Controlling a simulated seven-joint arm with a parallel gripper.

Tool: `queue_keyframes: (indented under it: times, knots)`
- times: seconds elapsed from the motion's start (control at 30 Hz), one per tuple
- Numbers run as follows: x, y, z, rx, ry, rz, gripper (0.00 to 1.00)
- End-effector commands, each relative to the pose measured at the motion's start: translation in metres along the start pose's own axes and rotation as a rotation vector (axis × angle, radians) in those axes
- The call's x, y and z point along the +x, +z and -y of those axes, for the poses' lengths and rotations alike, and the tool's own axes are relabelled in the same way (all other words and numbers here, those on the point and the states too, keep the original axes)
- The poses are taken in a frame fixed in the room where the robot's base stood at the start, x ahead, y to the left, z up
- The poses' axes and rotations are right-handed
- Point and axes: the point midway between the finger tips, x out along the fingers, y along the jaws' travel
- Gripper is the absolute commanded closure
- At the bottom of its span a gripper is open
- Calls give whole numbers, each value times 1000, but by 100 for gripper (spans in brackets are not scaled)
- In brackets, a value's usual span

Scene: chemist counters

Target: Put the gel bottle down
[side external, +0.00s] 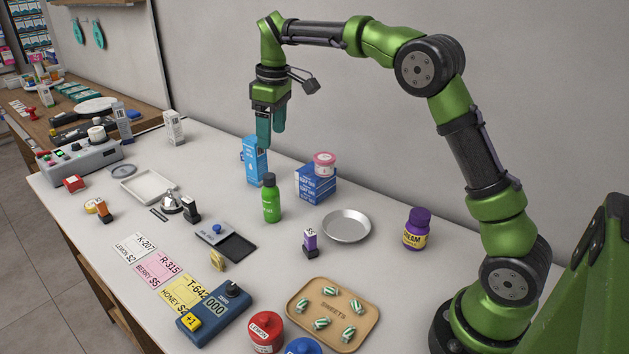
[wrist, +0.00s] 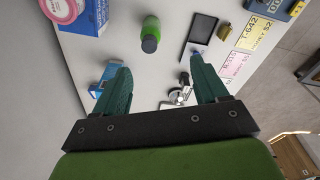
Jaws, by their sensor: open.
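The gel bottle, a green bottle with a dark cap (side external: 271,203), stands upright on the white counter (side external: 185,283) near its middle. It also shows in the wrist view (wrist: 151,28), beyond the fingertips. Its small label is too small to read.

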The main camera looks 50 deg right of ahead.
Motion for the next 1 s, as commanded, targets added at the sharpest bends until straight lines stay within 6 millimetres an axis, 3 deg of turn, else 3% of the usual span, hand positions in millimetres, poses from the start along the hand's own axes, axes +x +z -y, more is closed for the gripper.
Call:
queue_keyframes:
  times: [0.03, 0.1, 0.33, 0.5, 0.7, 0.83, 1.0]
  knots:
    - [-20, 14, 12, 35, 3, -39, 27]
    - [-38, 32, 28, 95, 4, -92, 27]
    - [-69, 107, 85, 305, -24, -269, 27]
    - [-63, 167, 125, 471, -71, -397, 27]
    - [-38, 218, 154, 631, -128, -507, 27]
    - [-26, 232, 161, 685, -150, -539, 27]
    - [-22, 236, 163, 702, -156, -548, 27]
